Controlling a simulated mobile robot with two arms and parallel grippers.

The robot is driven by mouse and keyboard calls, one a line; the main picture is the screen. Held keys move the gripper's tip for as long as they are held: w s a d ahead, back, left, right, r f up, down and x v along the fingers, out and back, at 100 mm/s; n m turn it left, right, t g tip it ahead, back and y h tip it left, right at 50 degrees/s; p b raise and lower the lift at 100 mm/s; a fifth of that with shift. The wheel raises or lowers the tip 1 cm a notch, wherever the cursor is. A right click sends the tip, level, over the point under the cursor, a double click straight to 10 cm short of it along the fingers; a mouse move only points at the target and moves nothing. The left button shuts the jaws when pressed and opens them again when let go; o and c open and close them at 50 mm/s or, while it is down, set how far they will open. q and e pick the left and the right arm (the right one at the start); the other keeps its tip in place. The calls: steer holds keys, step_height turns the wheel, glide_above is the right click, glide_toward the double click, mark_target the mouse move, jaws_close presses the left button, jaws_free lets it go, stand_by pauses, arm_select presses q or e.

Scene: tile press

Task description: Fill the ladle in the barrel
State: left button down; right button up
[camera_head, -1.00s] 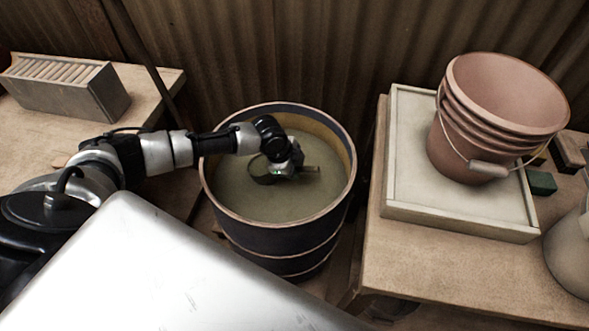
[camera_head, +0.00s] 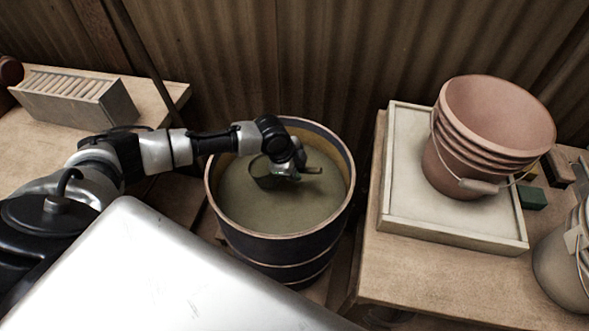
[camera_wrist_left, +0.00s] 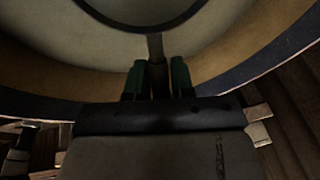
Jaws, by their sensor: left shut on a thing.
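The barrel (camera_head: 282,250) is a dark round tub with pale hoops and a tan inner wall, standing between two tables. Dull greenish-grey liquid (camera_head: 290,215) lies in it. My left gripper (camera_head: 295,171) is inside the rim, low over the liquid, shut on the ladle's handle (camera_head: 313,170). The ladle's dark round bowl (camera_head: 262,172) is left of the gripper at the liquid's surface; I cannot tell how full it is. In the left wrist view, the green-padded fingers (camera_wrist_left: 157,80) close on the handle, with the round bowl (camera_wrist_left: 140,10) beyond. My right gripper is out of view.
A pinkish bucket (camera_head: 480,140) stands in a shallow pale tray (camera_head: 450,240) on the right table (camera_head: 420,268). A grey bucket (camera_head: 562,262) and a green block (camera_head: 533,198) are near it. A slotted box (camera_head: 75,98) sits on the left table. A corrugated wall (camera_head: 350,60) stands behind.

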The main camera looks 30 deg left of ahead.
arm_select(q)
step_height(320, 180, up, 12)
steer(key=y+p, duration=0.1)
steer(key=p, duration=1.1)
steer(key=shift+d+f, duration=0.25)
steer(key=shift+d, duration=0.1)
